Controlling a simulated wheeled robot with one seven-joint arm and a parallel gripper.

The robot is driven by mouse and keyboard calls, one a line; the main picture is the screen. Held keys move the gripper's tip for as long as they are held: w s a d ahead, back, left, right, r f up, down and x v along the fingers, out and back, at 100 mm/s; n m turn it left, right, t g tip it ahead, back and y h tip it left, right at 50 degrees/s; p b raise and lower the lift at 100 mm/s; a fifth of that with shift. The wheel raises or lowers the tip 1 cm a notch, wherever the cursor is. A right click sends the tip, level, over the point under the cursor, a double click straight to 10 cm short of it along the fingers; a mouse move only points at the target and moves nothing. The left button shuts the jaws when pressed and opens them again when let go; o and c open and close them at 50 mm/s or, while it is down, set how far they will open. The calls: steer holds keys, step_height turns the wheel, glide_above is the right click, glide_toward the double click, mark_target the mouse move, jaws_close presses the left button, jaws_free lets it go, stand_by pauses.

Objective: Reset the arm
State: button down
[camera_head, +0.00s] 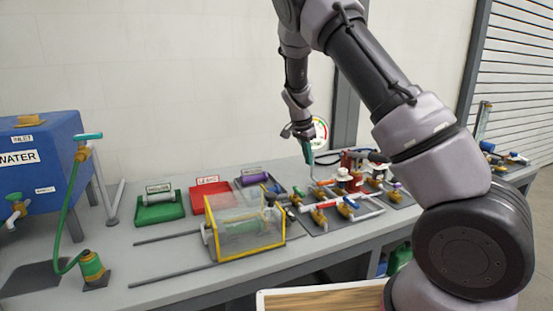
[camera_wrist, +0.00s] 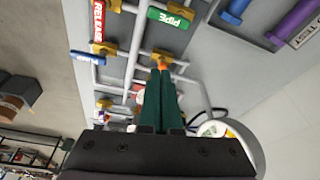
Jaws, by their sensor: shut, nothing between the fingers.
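My arm reaches from the right side of the head view over the grey bench. My gripper (camera_head: 308,152) points down above the pipework at the right part of the bench. In the wrist view my gripper (camera_wrist: 163,72) shows its dark green fingers shut together, with nothing between them. The fingertips appear near a white pipe run (camera_wrist: 133,50) and a brass valve with an orange part (camera_wrist: 163,58). I cannot tell whether they touch it.
A blue water tank (camera_head: 40,150) stands at the left. Green (camera_head: 160,213) and red (camera_head: 208,200) trays sit behind a clear guard with a yellow frame (camera_head: 245,252). A gauge (camera_head: 320,133) stands behind the gripper. A wooden-topped surface (camera_head: 325,300) is at the front.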

steer(key=s+d+r+n+t+y, duration=0.1)
steer(key=s+d+r+n+y, duration=0.15)
steer(key=s+r, duration=0.75)
steer(key=s+d+r+n+t+y, duration=0.1)
steer(key=s+d+r+y, duration=0.15)
steer(key=s+r, duration=0.7)
steer(key=s+r+n+t, duration=0.1)
steer(key=s+r+n, duration=0.1)
steer(key=s, duration=0.5)
steer(key=s+r+n+t, duration=0.2)
steer(key=s+r, duration=0.2)
steer(key=s, duration=0.4)
steer(key=shift+s+d+r, duration=0.15)
steer(key=shift+s+r, duration=0.1)
steer(key=shift+r, duration=0.05)
